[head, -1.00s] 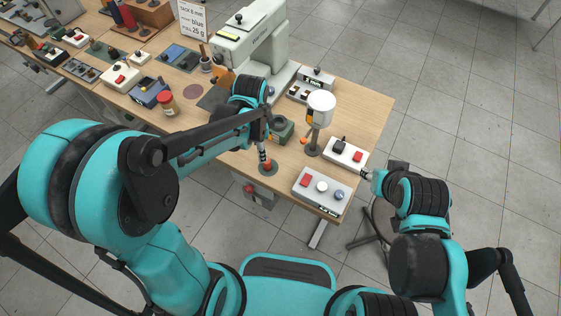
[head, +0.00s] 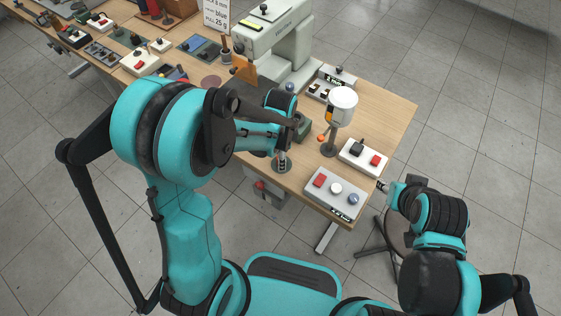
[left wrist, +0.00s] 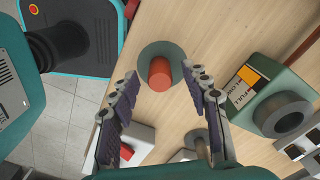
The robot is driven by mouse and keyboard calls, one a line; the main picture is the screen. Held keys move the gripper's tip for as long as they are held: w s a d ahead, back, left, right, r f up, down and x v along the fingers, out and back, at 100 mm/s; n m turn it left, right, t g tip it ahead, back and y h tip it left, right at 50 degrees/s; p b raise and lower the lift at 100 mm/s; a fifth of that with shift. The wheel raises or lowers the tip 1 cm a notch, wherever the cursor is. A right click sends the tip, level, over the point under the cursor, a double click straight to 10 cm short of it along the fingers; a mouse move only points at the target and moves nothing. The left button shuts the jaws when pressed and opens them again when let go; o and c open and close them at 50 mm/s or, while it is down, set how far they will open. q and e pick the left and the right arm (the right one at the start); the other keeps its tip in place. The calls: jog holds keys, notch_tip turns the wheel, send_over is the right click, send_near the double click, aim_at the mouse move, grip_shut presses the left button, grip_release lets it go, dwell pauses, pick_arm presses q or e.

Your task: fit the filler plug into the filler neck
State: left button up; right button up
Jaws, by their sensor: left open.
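The filler plug (left wrist: 159,74) is a red-orange cylinder on a round grey-green disc (left wrist: 172,50) in the left wrist view. My left gripper (left wrist: 158,78) is open, its fingertips on either side of the plug in the picture; I see no contact. In the head view my left gripper (head: 282,157) is over the disc (head: 281,169) and hides the plug. A green box (left wrist: 262,84) labelled "FULL" carries a dark grey ring, likely the filler neck (left wrist: 284,114). My right gripper (head: 382,187) is by the table's right edge, too small to read.
A white button box (head: 334,193) and a second white box (head: 363,157) stand on the right of the table. A large pale machine (head: 275,45) stands at the back.

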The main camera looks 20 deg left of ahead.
pick_arm(q)
grip_shut()
jog(key=shift+r, duration=0.1)
